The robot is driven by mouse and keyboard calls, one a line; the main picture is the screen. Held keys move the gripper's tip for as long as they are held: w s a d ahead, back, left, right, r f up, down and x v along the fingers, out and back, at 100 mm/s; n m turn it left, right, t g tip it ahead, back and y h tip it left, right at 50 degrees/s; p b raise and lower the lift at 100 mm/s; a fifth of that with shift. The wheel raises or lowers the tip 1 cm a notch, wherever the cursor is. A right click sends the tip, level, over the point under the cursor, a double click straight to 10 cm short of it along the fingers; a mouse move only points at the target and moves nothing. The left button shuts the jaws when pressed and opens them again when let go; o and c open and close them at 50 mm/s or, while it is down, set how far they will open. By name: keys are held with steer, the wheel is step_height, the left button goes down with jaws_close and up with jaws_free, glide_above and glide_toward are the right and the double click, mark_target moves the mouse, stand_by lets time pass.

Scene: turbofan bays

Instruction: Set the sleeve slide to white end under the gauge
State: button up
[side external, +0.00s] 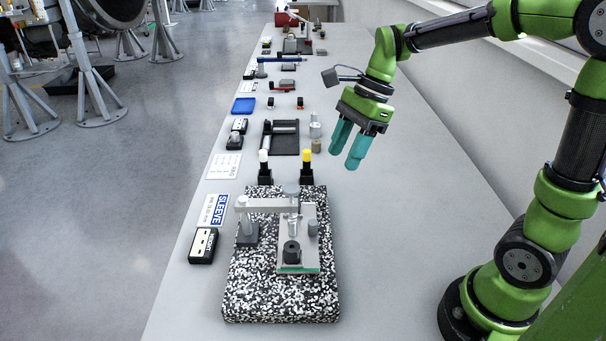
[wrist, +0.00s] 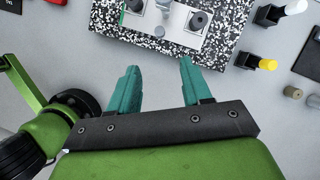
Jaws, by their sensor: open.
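A speckled block (side external: 245,290) carries a silver plate (side external: 298,262) with a green strip at its near end, which I take to be the sleeve slide. A black knob (side external: 291,252) and a short grey peg (side external: 312,228) stand on the plate. A gauge arm (side external: 265,204) reaches right from a post, its round head (side external: 291,189) over the plate's far part. I cannot tell any white end on the plate. My gripper (side external: 345,159) is open and empty, above the table, right of and beyond the block. The wrist view shows the fingers (wrist: 159,66) apart, pointing toward the block (wrist: 110,22).
A white-capped post (side external: 263,158) and a yellow-capped post (side external: 307,157) stand just behind the block. A SLEEVE card (side external: 219,210) and a black box (side external: 203,246) lie at its left. A black tray (side external: 282,138) stands farther back. The table right of the block is clear.

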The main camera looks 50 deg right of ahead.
mark_target(314, 222)
steer(key=x, duration=1.7)
steer(key=shift+d, duration=0.15)
steer(key=shift+c, duration=0.2)
jaws_close()
